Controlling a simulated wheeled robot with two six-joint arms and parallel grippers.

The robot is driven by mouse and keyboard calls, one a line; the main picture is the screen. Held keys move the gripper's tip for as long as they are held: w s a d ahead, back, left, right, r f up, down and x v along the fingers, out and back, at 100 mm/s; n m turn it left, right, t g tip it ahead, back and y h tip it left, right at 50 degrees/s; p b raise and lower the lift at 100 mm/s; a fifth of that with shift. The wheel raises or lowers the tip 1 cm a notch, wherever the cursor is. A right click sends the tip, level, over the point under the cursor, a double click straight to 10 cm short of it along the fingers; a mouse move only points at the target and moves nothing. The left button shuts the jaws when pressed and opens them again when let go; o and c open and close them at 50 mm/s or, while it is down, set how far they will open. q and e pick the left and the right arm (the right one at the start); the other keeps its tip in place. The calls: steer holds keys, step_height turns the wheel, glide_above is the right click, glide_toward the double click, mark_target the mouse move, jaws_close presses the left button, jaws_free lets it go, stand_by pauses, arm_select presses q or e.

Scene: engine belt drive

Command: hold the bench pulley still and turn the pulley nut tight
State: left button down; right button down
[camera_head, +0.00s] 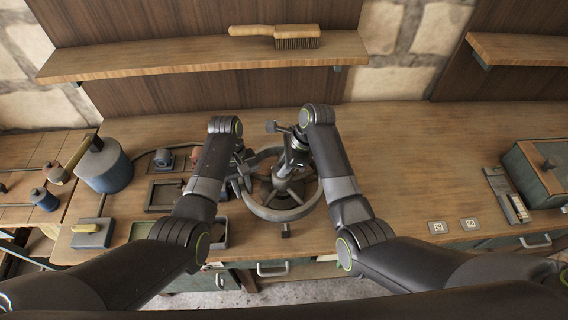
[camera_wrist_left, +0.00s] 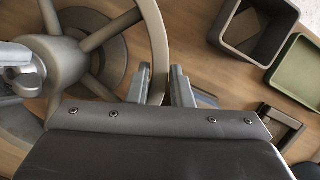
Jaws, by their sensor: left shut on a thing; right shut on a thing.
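The bench pulley (camera_head: 282,214) is a large grey spoked wheel lying on the wooden bench. Its rim also crosses the left wrist view (camera_wrist_left: 154,38). My left gripper (camera_head: 241,176) is shut on the left side of the rim, with one finger on each side of it in the left wrist view (camera_wrist_left: 160,88). My right gripper (camera_head: 284,170) reaches down over the hub at the pulley's centre and is shut there. The pulley nut is mostly hidden under it; metal parts at the hub (camera_wrist_left: 26,76) show at the left wrist view's edge.
A brush (camera_head: 290,38) lies on the shelf above. Left of the pulley are a blue can (camera_head: 105,170), a dark square tray (camera_head: 163,196) and a green tray (camera_head: 218,232). A green box (camera_head: 535,174) stands at the right. Bench between pulley and box is mostly clear.

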arm_select(q)
steer(key=shift+d, duration=0.15)
arm_select(e)
steer(key=shift+s, duration=0.1)
steer(key=c, duration=1.3)
jaws_free()
steer(key=shift+o, duration=0.2)
steer(key=v, duration=1.2)
arm_select(q)
steer(key=c, duration=1.2)
jaws_free()
steer(key=shift+w, duration=0.1)
steer(key=shift+c, duration=0.2)
arm_select(e)
steer(key=shift+d+f, duration=0.1)
